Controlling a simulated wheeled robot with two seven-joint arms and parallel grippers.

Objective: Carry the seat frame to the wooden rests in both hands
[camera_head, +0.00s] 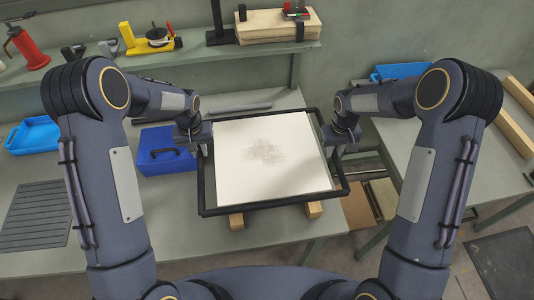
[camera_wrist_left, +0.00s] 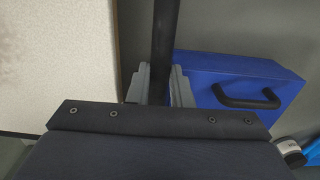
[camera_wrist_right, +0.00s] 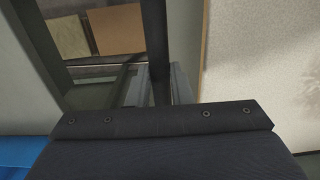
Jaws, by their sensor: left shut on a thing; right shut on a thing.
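The seat frame (camera_head: 274,208) is a black rectangular frame around a pale panel (camera_head: 270,160) with a grey smudge in its middle. It is held over the bench front, above the wooden rests, (camera_head: 236,221) and (camera_head: 314,209), whose front ends show below its near bar. I cannot tell whether it touches them. My left gripper (camera_head: 205,146) is shut on the frame's left side bar, which runs between its fingers in the left wrist view (camera_wrist_left: 160,85). My right gripper (camera_head: 332,140) is shut on the right side bar, also seen in the right wrist view (camera_wrist_right: 158,85).
A blue toolbox (camera_head: 165,153) stands close left of the frame. A blue tray (camera_head: 33,135) and a ribbed dark mat (camera_head: 36,215) lie further left. A shelf (camera_head: 200,55) with tools runs along the back. A gap separates this bench from the right one (camera_head: 430,150).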

